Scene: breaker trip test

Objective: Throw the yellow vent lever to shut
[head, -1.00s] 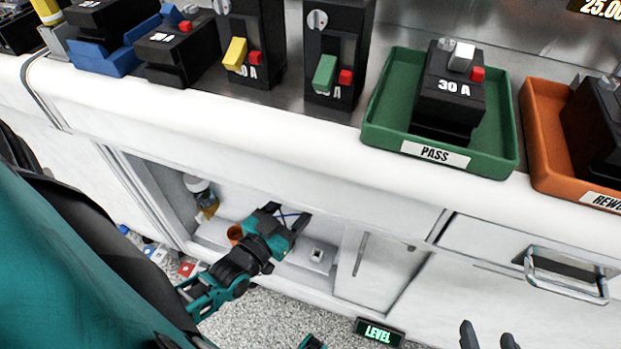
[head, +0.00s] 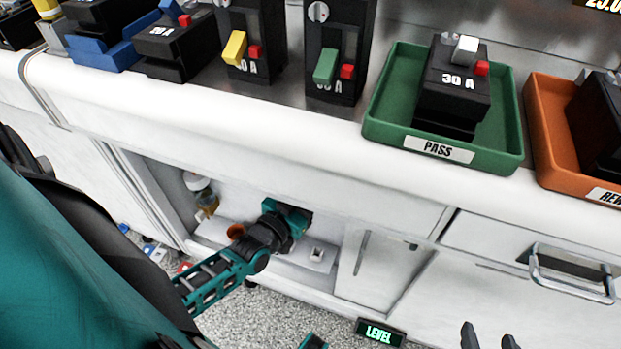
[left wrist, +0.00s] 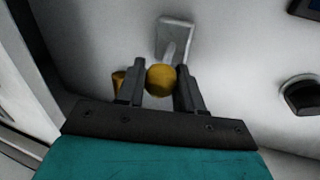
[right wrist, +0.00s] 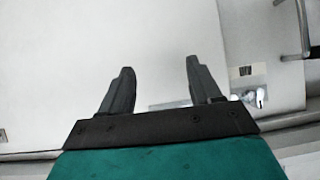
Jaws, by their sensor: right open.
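The yellow vent lever shows in the left wrist view as a round yellow knob (left wrist: 161,80) on a short pale stem, in front of a light plate (left wrist: 176,38) on the wall. My left gripper (left wrist: 160,88) has one finger on each side of the knob, close against it. In the head view my left gripper (head: 290,218) reaches into the open cabinet under the counter, and its teal body hides the lever. My right gripper (head: 488,338) is at the bottom edge of the head view, open and empty. Its spread fingers show in the right wrist view (right wrist: 158,80).
The counter edge (head: 250,120) overhangs the arm. Above stand breakers, a green PASS tray (head: 390,135) and an orange tray (head: 545,110). A drawer handle (head: 570,285) sticks out right.

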